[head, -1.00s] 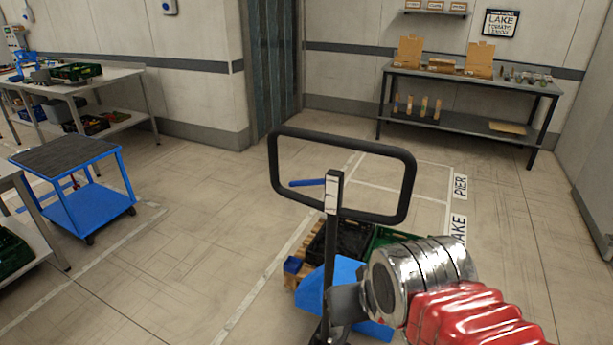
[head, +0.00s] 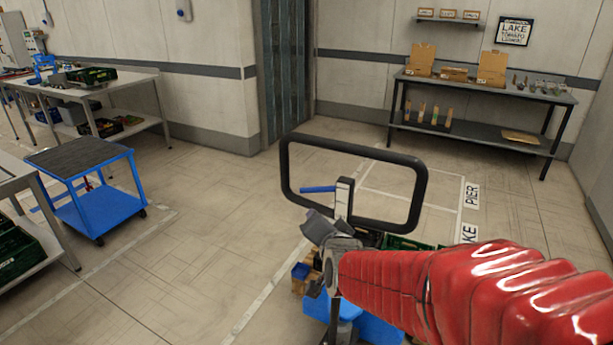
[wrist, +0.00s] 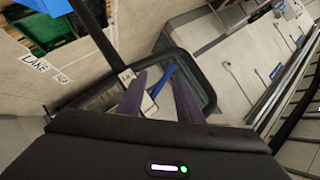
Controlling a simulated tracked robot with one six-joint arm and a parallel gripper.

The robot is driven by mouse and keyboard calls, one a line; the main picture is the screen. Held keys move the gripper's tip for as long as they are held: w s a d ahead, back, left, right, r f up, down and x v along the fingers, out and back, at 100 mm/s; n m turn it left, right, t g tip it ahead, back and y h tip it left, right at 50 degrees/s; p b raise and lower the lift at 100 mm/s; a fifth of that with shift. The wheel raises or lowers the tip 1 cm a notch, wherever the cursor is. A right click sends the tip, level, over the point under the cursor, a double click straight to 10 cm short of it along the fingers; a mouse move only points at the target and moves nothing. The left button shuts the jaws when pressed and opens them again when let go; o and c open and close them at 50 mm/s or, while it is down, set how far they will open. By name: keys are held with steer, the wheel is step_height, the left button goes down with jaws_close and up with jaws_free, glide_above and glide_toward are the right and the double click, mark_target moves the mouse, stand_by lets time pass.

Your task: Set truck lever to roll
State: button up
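The truck's black loop handle (head: 420,195) stands in front of me on its post. A blue lever (head: 318,189) sticks out to the left inside the loop, by the post's pale top plate (head: 343,190). My gripper (head: 316,250) is below the lever, close to the post, at the end of my red-sleeved arm. In the wrist view, my two fingers (wrist: 160,80) are spread apart and point at the handle. The lever (wrist: 165,78) shows beyond and between them, with the pale plate (wrist: 148,103) beside it. No contact with the lever is visible.
Crates on a pallet (head: 303,280) and the truck's blue body (head: 365,325) lie below the handle, partly hidden by my arm. A blue cart (head: 95,205) stands left. A shelf bench (head: 480,85) is at the back right. Floor left of the truck is clear.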

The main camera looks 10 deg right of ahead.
steer(key=w+d+f+m+t+h, duration=0.1)
steer(key=w+m+t, duration=0.3)
steer(key=w+m, duration=0.1)
steer(key=shift+w+d+f+m+h, duration=0.2)
steer(key=shift+w+m+h, duration=0.1)
steer(key=shift+w+h, duration=0.15)
steer(key=shift+w+r, duration=0.1)
steer(key=shift+w, duration=0.05)
